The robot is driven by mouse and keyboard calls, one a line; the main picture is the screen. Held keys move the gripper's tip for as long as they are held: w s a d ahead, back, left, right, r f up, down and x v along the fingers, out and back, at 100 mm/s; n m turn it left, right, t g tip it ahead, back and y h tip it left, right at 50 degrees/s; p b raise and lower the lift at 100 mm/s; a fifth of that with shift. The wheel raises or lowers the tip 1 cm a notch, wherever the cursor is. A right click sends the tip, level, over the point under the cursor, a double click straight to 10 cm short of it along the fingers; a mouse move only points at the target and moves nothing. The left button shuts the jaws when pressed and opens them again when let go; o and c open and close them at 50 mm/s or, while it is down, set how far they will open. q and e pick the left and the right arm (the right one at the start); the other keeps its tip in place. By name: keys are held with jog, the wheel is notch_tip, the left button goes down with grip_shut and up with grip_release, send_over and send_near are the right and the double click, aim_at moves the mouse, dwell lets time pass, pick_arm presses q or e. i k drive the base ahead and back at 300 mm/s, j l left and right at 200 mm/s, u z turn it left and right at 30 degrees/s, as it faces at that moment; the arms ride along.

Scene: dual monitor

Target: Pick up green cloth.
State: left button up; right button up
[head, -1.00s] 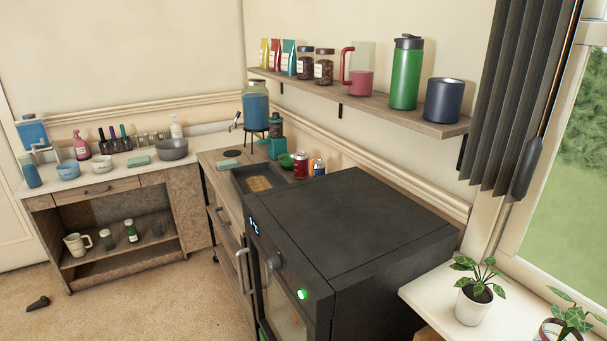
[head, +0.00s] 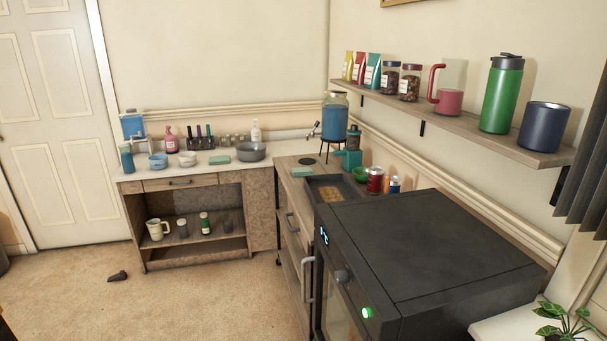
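A small flat green piece (head: 219,159), which looks like a folded cloth, lies on the white counter (head: 190,176) at the back left. It sits just left of a grey bowl (head: 251,151) and in front of several small jars. It is small in view, so I cannot be sure of its material. Neither of my grippers is in view.
A large black oven (head: 430,260) fills the right foreground beside a wooden cabinet (head: 294,215). A shelf (head: 450,118) with mugs and jars hangs above. The carpet (head: 200,295) before the counter is open, except for a small dark object (head: 118,276). A door (head: 55,120) is at left.

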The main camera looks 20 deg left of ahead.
aim_at(297, 172)
jog(key=u, duration=0.8)
jog(key=i+j+u, duration=0.25)
jog(key=i, duration=0.25)
jog(key=i+l+u, duration=0.1)
jog(key=i+u, duration=0.2)
jog(key=i, duration=1.85)
jog(key=i+j+z, duration=0.1)
jog(key=i, duration=1.5)
jog(key=z, duration=0.4)
jog(key=i+z, duration=0.15)
jog(key=z, duration=0.2)
jog(key=j+z, duration=0.1)
jog(key=z, duration=0.3)
jog(key=i+z, duration=0.1)
jog(key=z, duration=0.3)
jog(key=j, duration=0.05)
